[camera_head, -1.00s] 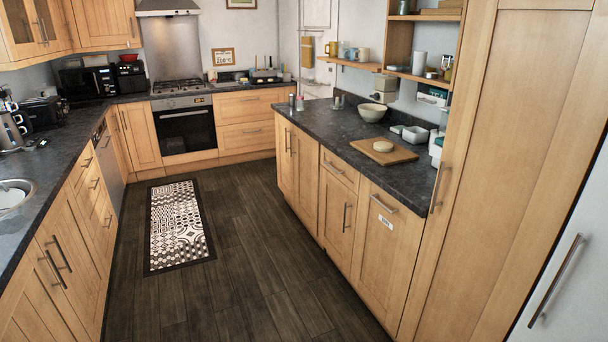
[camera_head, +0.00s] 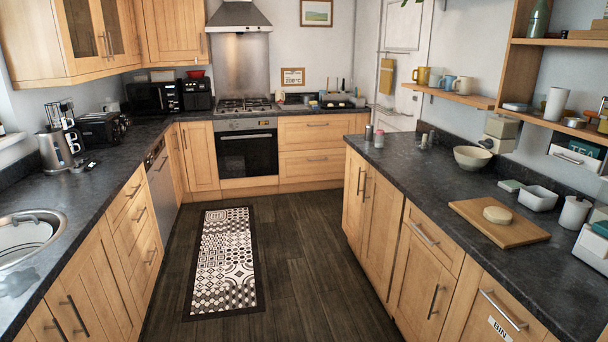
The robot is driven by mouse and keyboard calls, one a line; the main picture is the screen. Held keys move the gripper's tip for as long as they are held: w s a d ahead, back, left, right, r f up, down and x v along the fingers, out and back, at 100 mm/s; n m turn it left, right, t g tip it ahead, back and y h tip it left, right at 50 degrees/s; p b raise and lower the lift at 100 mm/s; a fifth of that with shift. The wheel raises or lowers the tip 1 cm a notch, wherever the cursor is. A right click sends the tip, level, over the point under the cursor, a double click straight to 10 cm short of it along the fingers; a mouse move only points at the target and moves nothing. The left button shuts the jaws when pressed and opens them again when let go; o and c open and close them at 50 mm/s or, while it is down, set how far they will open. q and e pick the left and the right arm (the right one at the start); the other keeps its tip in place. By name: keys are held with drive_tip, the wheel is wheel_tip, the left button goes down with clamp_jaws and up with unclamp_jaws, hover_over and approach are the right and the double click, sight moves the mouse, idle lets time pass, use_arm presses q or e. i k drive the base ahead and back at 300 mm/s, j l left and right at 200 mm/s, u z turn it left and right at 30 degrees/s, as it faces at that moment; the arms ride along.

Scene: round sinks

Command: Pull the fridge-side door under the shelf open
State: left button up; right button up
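Wooden base cabinets stand under the dark counter on the right, below the wall shelves (camera_head: 520,75). At the far end is a pair of narrow doors (camera_head: 370,205) with vertical handles side by side. Nearer is a door (camera_head: 415,272) with a vertical handle (camera_head: 434,301) under a drawer (camera_head: 432,236). Nearest is a front labelled BIN (camera_head: 476,318) with a slanting bar handle (camera_head: 502,310), cut off by the bottom edge. All these look closed. I cannot tell which is the fridge-side door; no fridge is in view. Neither gripper is in view.
The floor (camera_head: 315,275) between the counter runs is clear, with a patterned mat (camera_head: 225,262) on it. The left counter (camera_head: 95,190) holds a sink (camera_head: 28,238). A cutting board (camera_head: 520,232) and bowl (camera_head: 472,158) sit on the right counter (camera_head: 425,183). An oven (camera_head: 247,155) stands at the back.

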sight(385, 203)
drive_tip(key=i, duration=2.6)
drive_tip(key=i+j+z, duration=0.15)
drive_tip(key=i, duration=0.3)
drive_tip(key=i+j+z, duration=0.1)
drive_tip(key=i, duration=0.35)
drive_tip(key=i+j+z, duration=0.15)
drive_tip(key=i, duration=0.25)
